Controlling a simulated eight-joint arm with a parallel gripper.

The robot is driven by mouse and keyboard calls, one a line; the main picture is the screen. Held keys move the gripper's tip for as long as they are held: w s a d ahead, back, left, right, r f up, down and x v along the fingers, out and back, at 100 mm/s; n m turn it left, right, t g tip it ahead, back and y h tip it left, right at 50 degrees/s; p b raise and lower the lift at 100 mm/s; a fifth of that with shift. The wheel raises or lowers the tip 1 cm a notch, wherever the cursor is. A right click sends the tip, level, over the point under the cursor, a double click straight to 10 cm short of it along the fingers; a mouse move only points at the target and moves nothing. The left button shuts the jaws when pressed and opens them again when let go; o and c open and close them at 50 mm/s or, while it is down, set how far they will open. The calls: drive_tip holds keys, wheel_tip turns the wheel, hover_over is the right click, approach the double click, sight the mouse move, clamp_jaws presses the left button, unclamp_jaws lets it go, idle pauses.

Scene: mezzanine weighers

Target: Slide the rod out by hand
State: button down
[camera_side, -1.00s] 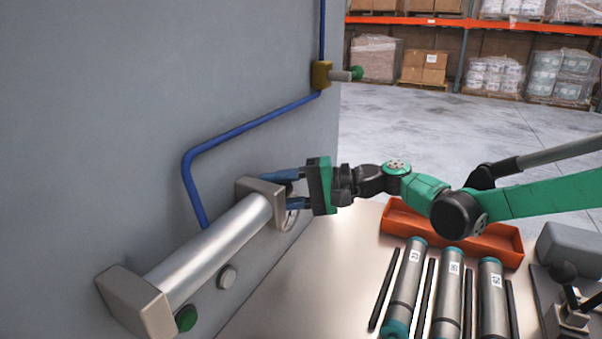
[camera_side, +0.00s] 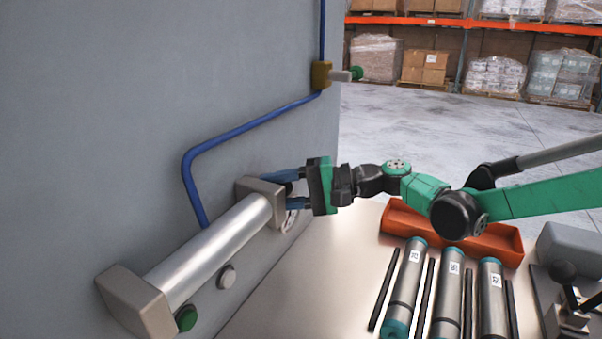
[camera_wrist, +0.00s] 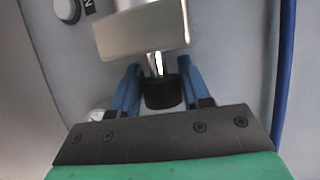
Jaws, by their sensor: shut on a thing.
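A silver cylinder (camera_side: 215,250) is held between two grey end blocks on the grey wall panel. A short bright rod (camera_wrist: 156,64) comes out of its far end block (camera_side: 261,191), which also shows at the top of the wrist view (camera_wrist: 140,32). The rod ends in a black tip (camera_wrist: 163,92). My gripper (camera_side: 281,190) has its blue fingers on either side of the rod's end, just beyond that block. In the wrist view my gripper (camera_wrist: 159,72) is shut on the rod. In the side view the fingers largely hide the rod.
A blue pipe (camera_side: 240,130) runs along the panel to a brass valve (camera_side: 321,75). A green button (camera_side: 186,318) is by the near block. An orange tray (camera_side: 495,250) and several teal-ended cylinders (camera_side: 448,290) lie on the table (camera_side: 310,285), whose left part is clear.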

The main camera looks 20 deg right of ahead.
drive_tip(key=w+d, duration=0.6)
drive_tip(key=shift+w+d, duration=0.15)
drive_tip(key=shift+d, duration=0.05)
drive_tip(key=shift+c, duration=2.1)
unclamp_jaws()
drive_tip(key=v, duration=0.5)
drive_tip(key=shift+d, duration=0.2)
drive_tip(key=shift+s+r, duration=0.1)
drive_tip(key=shift+s, duration=0.15)
